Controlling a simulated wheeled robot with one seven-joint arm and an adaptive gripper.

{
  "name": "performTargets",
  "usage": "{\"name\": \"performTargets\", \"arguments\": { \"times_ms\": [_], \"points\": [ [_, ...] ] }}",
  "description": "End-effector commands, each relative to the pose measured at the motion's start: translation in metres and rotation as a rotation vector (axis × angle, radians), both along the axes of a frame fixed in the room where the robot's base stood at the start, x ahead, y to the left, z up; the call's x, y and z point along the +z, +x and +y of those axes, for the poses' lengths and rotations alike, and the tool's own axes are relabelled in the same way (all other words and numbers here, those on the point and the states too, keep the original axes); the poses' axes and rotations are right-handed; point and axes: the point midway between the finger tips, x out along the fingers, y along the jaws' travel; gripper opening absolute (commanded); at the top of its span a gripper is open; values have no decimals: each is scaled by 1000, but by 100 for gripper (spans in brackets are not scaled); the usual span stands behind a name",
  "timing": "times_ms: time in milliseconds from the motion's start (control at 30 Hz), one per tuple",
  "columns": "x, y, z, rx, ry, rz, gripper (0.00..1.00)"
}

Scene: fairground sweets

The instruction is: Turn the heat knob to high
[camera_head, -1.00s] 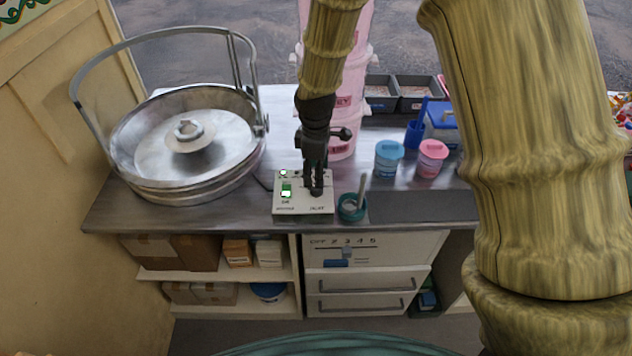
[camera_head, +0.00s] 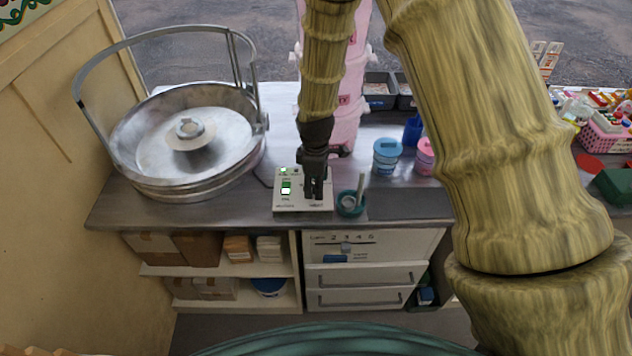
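A white control box (camera_head: 290,203) sits near the counter's front edge. It has a lit green switch (camera_head: 286,187) on its left and small green lights above it. My gripper (camera_head: 317,192) points down over the right part of the box, where it hides what lies beneath, including any heat knob. The fingers look close together, but I cannot tell whether they are shut or hold anything. Small lettering on the box's front is too blurred to read.
A metal floss bowl (camera_head: 130,150) with a raised handle stands left. A teal cup (camera_head: 350,204) with a stick is just right of the box. The counter's front edge is close.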

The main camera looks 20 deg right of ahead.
Motion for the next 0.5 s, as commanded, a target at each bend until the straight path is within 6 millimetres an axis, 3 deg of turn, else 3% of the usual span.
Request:
{"name": "performTargets", "arguments": {
  "times_ms": [33, 267, 500],
  "points": [
    [0, 0, 0, 0, 0, 0, 49],
    [0, 0, 0, 0, 0, 0, 8],
    [0, 0, 0, -11, 0, 0, 8]
  ]
}}
